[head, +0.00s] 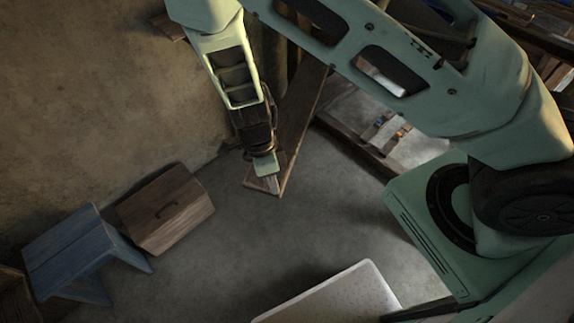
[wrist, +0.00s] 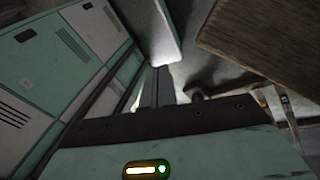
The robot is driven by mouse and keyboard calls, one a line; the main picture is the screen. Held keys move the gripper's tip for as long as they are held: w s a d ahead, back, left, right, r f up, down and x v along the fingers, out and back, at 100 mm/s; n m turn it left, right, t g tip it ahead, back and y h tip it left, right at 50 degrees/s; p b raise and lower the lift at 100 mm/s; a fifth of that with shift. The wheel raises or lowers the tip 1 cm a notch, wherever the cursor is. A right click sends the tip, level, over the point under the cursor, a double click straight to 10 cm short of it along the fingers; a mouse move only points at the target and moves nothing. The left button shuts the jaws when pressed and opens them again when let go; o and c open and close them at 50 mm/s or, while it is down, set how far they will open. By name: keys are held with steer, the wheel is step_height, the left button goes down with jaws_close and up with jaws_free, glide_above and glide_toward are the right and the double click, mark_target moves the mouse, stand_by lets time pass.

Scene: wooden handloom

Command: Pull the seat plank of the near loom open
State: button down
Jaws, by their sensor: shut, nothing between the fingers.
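The seat plank (head: 300,118) of the near loom is a long brown board. In the head view it slants from the loom down to a free end in the middle of the picture. My gripper (head: 272,184) is over that free end and hides part of it; I cannot tell whether it touches the plank. In the wrist view a brown wooden board, likely the plank (wrist: 262,48), fills the upper right. My gripper's dark fingers (wrist: 156,82) are shut together there, apart from the board in the picture, with nothing between them.
A pale speckled tabletop (head: 335,297) is at the bottom. The loom's frame (head: 358,148) lies right of the plank. Grey floor (head: 240,235) is clear between them.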

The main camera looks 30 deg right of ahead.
steer(key=w+d+m+t+h+p, duration=0.1)
steer(key=w+d+m+h+p, duration=0.15)
steer(key=d+m+p, duration=0.3)
steer(key=w+p+x, duration=0.1)
steer(key=p+x, duration=0.1)
steer(key=x, duration=0.9)
steer(key=shift+m, duration=0.35)
steer(key=shift+w+a+f+p, duration=0.1)
steer(key=shift+w+a+p, duration=0.35)
steer(key=shift+w+a, duration=1)
steer(key=shift+w, duration=0.1)
